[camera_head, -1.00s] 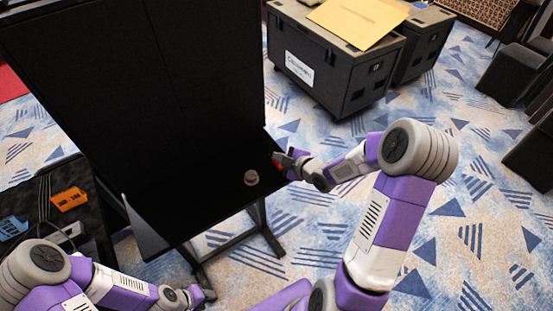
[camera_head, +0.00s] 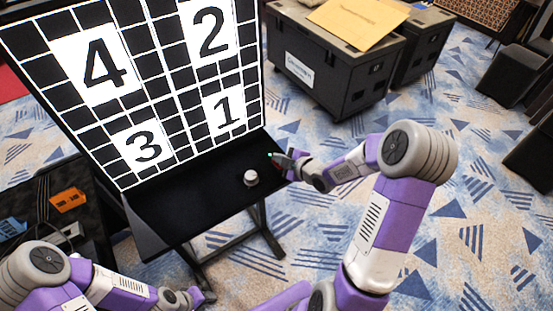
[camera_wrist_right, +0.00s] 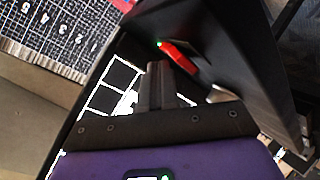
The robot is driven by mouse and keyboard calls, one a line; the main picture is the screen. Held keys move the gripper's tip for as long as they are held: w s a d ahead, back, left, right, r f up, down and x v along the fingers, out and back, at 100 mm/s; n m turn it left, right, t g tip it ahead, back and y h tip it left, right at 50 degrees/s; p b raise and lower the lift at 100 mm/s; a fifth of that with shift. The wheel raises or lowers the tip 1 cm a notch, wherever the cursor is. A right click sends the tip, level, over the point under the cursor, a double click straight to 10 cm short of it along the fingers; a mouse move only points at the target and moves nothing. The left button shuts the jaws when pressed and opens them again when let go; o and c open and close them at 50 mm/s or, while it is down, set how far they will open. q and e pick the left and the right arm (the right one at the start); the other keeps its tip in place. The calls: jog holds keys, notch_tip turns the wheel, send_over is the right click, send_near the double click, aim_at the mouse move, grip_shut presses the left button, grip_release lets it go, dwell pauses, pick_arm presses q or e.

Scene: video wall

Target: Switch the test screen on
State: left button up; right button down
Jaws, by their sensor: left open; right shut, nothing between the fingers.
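The test screen (camera_head: 150,125) is lit. It shows a white grid on black with the numbers 4, 2, 3 and 1 on white panels. My right gripper (camera_head: 283,160) is shut and empty at the right end of the black shelf below the screen. A small green light (camera_head: 270,154) shows by its tip. In the right wrist view, the shut fingers (camera_wrist_right: 158,68) point at a red switch (camera_wrist_right: 175,54) with a green light at one end. I cannot tell whether they touch it. My left gripper (camera_head: 200,296) is open and empty, low at the left.
A round grey knob (camera_head: 251,178) stands on the shelf (camera_head: 205,195), left of my right gripper. Black cases (camera_head: 325,65) stand behind, with a yellow envelope (camera_head: 358,22) on top. A side table at left holds an orange item (camera_head: 68,199) and a blue item (camera_head: 12,228).

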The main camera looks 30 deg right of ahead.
jog(key=shift+s+r+p, duration=0.25)
jog(key=shift+r+p, duration=0.15)
jog(key=shift+r, duration=0.35)
jog(key=r+p, duration=0.1)
jog(key=s+r+p, duration=0.1)
jog(key=r, duration=0.1)
jog(key=r+p, duration=0.1)
jog(key=shift+s+d+r+p, duration=0.1)
jog(key=shift+s+r+p, duration=0.2)
jog(key=shift+r, duration=0.1)
jog(key=shift+f, duration=0.1)
